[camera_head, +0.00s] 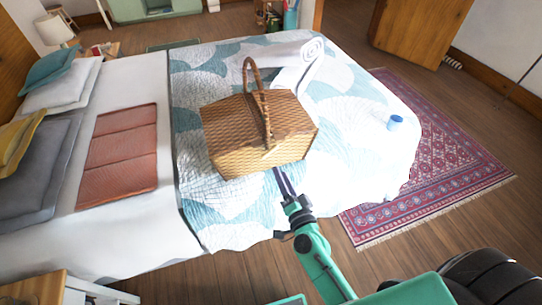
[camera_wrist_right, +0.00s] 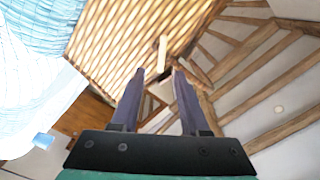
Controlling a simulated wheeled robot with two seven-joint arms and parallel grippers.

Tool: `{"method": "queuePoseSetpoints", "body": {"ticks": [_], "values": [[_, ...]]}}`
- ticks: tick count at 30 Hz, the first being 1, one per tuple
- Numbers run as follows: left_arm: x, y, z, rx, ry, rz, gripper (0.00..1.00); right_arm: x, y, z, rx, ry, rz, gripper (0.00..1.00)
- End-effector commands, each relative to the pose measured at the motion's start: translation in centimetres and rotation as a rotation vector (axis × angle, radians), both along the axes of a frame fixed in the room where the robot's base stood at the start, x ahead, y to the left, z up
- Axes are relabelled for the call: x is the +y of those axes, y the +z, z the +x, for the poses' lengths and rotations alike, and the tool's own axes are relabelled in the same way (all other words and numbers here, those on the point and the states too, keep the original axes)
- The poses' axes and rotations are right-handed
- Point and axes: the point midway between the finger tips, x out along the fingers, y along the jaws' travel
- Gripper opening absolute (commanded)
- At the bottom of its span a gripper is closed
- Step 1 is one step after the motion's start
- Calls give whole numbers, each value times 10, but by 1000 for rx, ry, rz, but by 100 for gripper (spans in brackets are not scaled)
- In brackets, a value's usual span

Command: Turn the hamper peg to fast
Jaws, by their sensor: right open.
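The wicker hamper (camera_head: 235,130) stands closed on the bed, its arched handle upright over the lid. In the right wrist view the hamper's woven side (camera_wrist_right: 120,30) fills the upper left. A pale wooden peg (camera_wrist_right: 162,50) sticks out from it, just beyond and between my fingertips. My right gripper (camera_head: 278,172) is at the hamper's near side, below the lid edge. In the wrist view my right gripper (camera_wrist_right: 157,72) is open, with a gap between its fingers. I cannot tell whether either finger touches the peg. My left gripper is out of view.
The patterned quilt (camera_head: 230,205) lies under the hamper. A folded rust-coloured cloth (camera_head: 120,155) lies left. A red rug (camera_head: 440,160) covers the floor at right.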

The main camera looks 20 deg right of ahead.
Motion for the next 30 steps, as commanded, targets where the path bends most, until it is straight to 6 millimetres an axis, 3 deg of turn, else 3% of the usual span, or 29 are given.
{"method": "queuePoseSetpoints", "body": {"ticks": [3,9,19,20,23,30], "values": [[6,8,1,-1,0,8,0,3,4,34,-3,-1,3,45],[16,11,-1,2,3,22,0,5,1,72,-1,1,2,45],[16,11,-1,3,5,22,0,6,-1,80,1,1,3,45],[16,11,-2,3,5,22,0,6,-1,80,1,1,3,37],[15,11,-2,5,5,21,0,6,-1,80,1,1,3,0],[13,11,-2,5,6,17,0,6,0,80,1,1,0,0]]}}
